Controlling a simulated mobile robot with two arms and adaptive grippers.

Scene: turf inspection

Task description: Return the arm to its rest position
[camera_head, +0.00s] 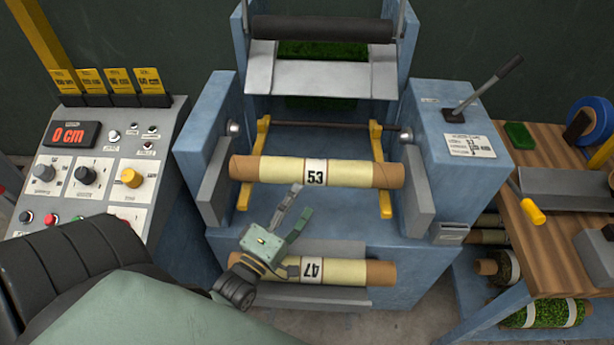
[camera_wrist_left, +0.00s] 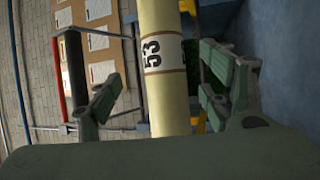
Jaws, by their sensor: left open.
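My left gripper (camera_head: 292,212) is open and empty in the head view, in front of the blue machine, between two rolls. The roll marked 53 (camera_head: 270,170) rests across the yellow arms of the machine, just beyond the fingertips. The roll marked 47 (camera_head: 345,271) lies on a lower ledge, its left part partly hidden by the gripper. In the left wrist view, roll 53 (camera_wrist_left: 164,90) shows between the two spread fingers (camera_wrist_left: 158,92), with a gap on each side. My right gripper is not in view.
A control panel (camera_head: 100,150) with knobs and a display reading 0 cm stands at the left. A wooden bench (camera_head: 560,255) with tools stands at the right, with turf rolls (camera_head: 545,313) below. A lever (camera_head: 485,90) rises from the machine's right side.

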